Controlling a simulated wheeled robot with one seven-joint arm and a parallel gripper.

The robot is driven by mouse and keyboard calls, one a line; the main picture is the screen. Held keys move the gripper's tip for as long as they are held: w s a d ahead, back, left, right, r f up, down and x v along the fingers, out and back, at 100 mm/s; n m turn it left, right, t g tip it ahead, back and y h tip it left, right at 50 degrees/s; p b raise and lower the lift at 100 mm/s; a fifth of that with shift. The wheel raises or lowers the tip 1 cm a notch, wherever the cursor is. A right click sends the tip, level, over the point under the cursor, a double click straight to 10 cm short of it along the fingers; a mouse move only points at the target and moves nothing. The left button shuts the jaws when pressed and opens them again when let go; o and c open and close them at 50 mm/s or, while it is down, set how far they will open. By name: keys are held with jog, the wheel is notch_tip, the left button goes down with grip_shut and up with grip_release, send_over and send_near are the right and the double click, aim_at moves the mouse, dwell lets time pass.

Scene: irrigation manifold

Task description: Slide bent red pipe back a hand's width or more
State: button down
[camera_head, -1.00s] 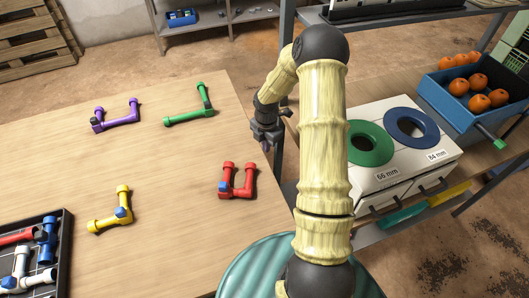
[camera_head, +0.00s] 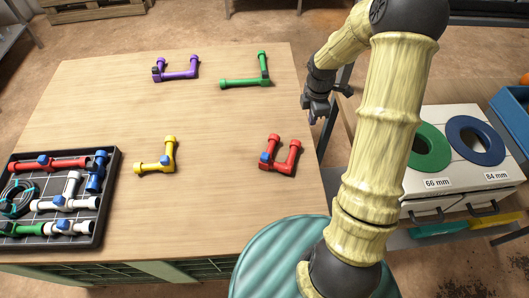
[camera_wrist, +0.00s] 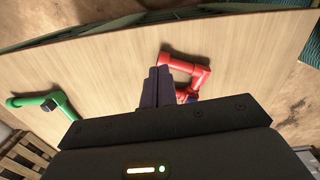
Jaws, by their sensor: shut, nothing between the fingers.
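The bent red pipe (camera_head: 278,157) is a U-shaped piece with a blue knob, lying on the wooden table near its right edge. My gripper (camera_head: 314,112) is shut and empty. In the head view it hangs at the table's right edge, to the right of and farther back than the red pipe. In the wrist view the red pipe (camera_wrist: 184,72) lies just beyond and right of my closed fingertips (camera_wrist: 157,76), which hide part of it. I cannot tell whether they touch it.
A green pipe (camera_head: 251,82) and a purple pipe (camera_head: 178,70) lie at the back of the table. A yellow pipe (camera_head: 158,160) lies left of the red one. A black tray (camera_head: 108,190) of parts stands at the left. Table behind the red pipe is clear up to the green pipe.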

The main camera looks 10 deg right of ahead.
jog(key=s+a+r+m+t, duration=0.1)
jog(key=s+a+r+m, duration=0.3)
jog(key=s+m, duration=0.4)
jog(key=s+a+r+m+t, duration=0.1)
jog(key=s+a+r+m, duration=0.3)
jog(key=s+r+m, duration=0.2)
jog(key=s+m, duration=0.2)
jog(key=m, duration=0.2)
jog(key=shift+s+a+r, duration=0.3)
jog(key=shift+s+a, duration=0.1)
jog(key=shift+a, duration=0.1)
